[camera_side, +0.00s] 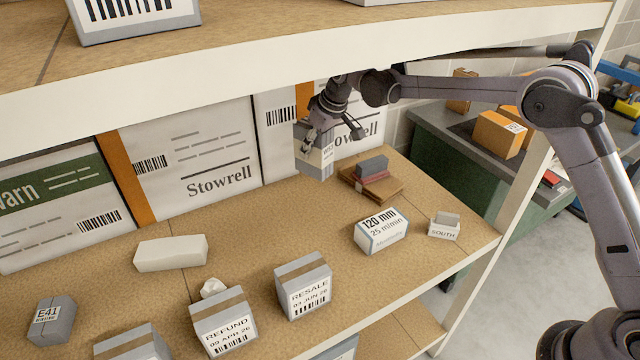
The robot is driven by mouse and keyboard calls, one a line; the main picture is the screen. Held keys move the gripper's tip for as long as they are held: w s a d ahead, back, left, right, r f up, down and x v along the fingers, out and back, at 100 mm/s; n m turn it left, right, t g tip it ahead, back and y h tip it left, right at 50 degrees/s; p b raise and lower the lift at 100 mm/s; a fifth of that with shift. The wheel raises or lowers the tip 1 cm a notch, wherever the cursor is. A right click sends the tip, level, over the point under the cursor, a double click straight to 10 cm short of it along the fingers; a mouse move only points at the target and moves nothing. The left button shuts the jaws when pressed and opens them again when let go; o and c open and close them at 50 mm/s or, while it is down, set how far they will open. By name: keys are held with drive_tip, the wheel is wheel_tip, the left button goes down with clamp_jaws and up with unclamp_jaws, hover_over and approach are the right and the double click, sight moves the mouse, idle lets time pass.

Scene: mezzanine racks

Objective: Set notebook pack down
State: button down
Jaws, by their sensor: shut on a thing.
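My gripper (331,131) is in the space between the shelf boards, in front of the Stowrell cartons at the back. It is shut on a grey pack with a white label (312,158), which I take to be the notebook pack. The pack hangs upright, and its bottom seems to be above the lower shelf board (235,230); the exact gap is hard to judge. The wording on its label is too small to read.
Right of the pack, a brown board (385,188) carries a red and a grey block. The upper shelf (300,45) hangs overhead.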

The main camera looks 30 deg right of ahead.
drive_tip(key=s+d+r+m+h, duration=0.1)
drive_tip(key=s+d+r+m, duration=0.1)
drive_tip(key=s+d, duration=0.9)
drive_tip(key=s+d+r+m+h, duration=0.15)
drive_tip(key=s+d, duration=0.55)
drive_tip(key=s, duration=0.7)
drive_tip(key=w+a+f+n+y, duration=0.1)
drive_tip(key=w+a, duration=0.4)
drive_tip(key=a, duration=0.4)
drive_tip(key=w+a+f+n+y, duration=0.1)
drive_tip(key=w+a, duration=0.4)
drive_tip(key=a, duration=0.4)
drive_tip(key=w+a+f+n+y, duration=0.1)
drive_tip(key=w+a, duration=0.4)
drive_tip(key=a, duration=0.4)
drive_tip(key=shift+h, duration=0.25)
drive_tip(key=shift+a+f, duration=0.2)
drive_tip(key=shift+f, duration=1.95)
drive_tip(key=shift+a+f, duration=0.15)
drive_tip(key=shift+f, duration=1.95)
drive_tip(key=shift+f, duration=0.15)
drive_tip(key=c, duration=0.7)
unclamp_jaws()
drive_tip(key=shift+o, duration=0.2)
